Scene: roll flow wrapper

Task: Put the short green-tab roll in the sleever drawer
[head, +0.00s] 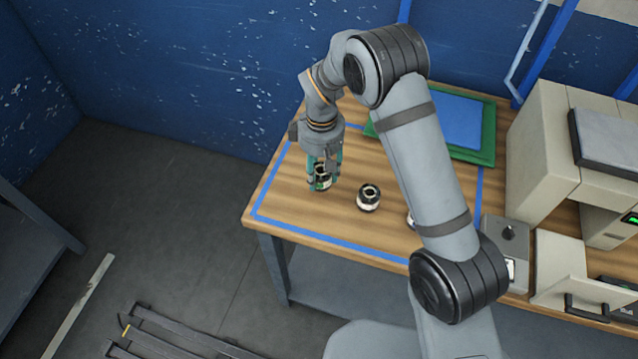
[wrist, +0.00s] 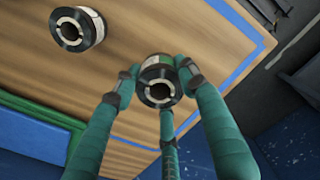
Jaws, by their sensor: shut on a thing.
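My gripper (head: 322,180) points down over the left part of the wooden table, its teal fingers closed around a small black-and-white roll (head: 323,183) with some green on its side. In the wrist view, the fingers of my gripper (wrist: 158,85) surround this roll (wrist: 159,97), and its open core faces the camera. I cannot tell whether it touches the table. A second roll (head: 369,197) stands just to the right, apart from the fingers; it also shows in the wrist view (wrist: 78,28). The cream machine's drawer (head: 577,289) with a dark handle is at the lower right.
Another roll (head: 410,218) is partly hidden by my arm. A green-edged blue tray (head: 486,152) lies at the table's back. A grey box (head: 506,236) stands left of the cream machine (head: 545,140). Blue tape (head: 300,228) marks the table's left area.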

